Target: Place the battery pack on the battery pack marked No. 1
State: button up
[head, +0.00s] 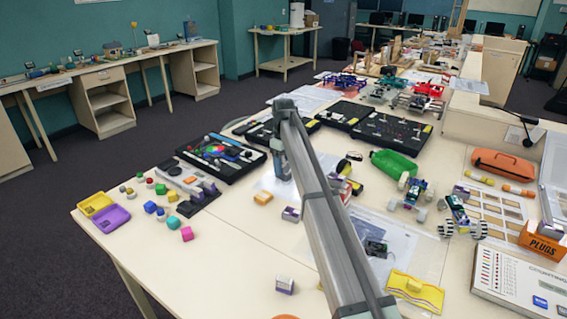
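Several small white-and-purple boxes look like battery packs. One (284,285) stands alone near the front of the table, and another (291,214) is near the middle, left of my arm. A third (460,191) is at the right, by the wheeled models. More purple-and-white pieces are partly hidden behind my arm. I cannot read any No. 1 marking. My gripper (283,174) points down over a pale sheet, beyond and slightly left of the middle box. It is too small to tell whether its fingers are open or hold anything.
Black kit trays (222,155) lie left and behind. Yellow and purple boxes (104,213) and small coloured blocks are at the left. A green bottle (393,165), wheeled models and an orange PLUGS box (541,240) crowd the right. The front-left tabletop is clear.

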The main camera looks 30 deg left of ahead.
aim_at(284, 163)
jog(key=o, duration=0.3)
notch_tip(284, 163, up, 12)
jog(key=shift+r, duration=0.15)
dwell(0.6)
